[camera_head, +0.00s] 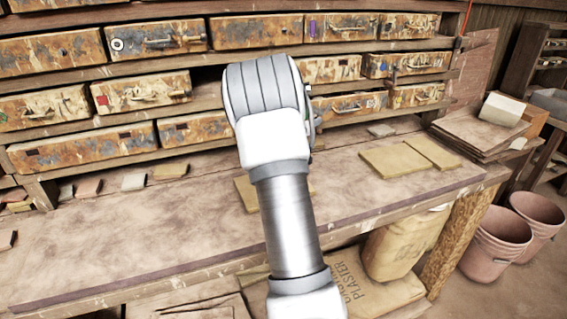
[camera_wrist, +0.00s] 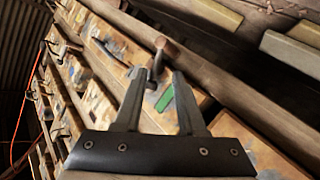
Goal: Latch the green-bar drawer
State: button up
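In the wrist view, a drawer front with a green bar (camera_wrist: 165,98) shows between and beyond the fingers of my gripper (camera_wrist: 160,74). The two fingers stand apart, with a clear gap between them. A brown knob-like piece (camera_wrist: 165,45) on a short stem stands just beyond the fingertips, near the drawer's edge. I cannot tell whether a finger touches it. In the head view, my arm covers the gripper and the middle of the drawer rack, so I cannot make out the green-bar drawer there.
Rows of rusty drawers with handles, such as one with a red square (camera_head: 140,92), fill the rack above the bench (camera_head: 130,235). Flat tiles (camera_head: 395,161) lie on the bench. Pinkish buckets (camera_head: 496,244) stand at the right, and a plaster sack (camera_head: 375,289) lies below.

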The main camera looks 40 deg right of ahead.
jog(key=s+a+n+h+b, duration=0.1)
jog(key=s+a+b, duration=0.1)
jog(key=a, duration=0.6)
jog(key=s+a+f+n+h+b, duration=0.1)
jog(key=s+a, duration=0.4)
jog(key=a, duration=0.3)
jog(key=shift+a+f+t+h+b, duration=0.15)
jog(key=shift+a+t+h+b, duration=0.15)
jog(key=shift+a+t+b, duration=0.1)
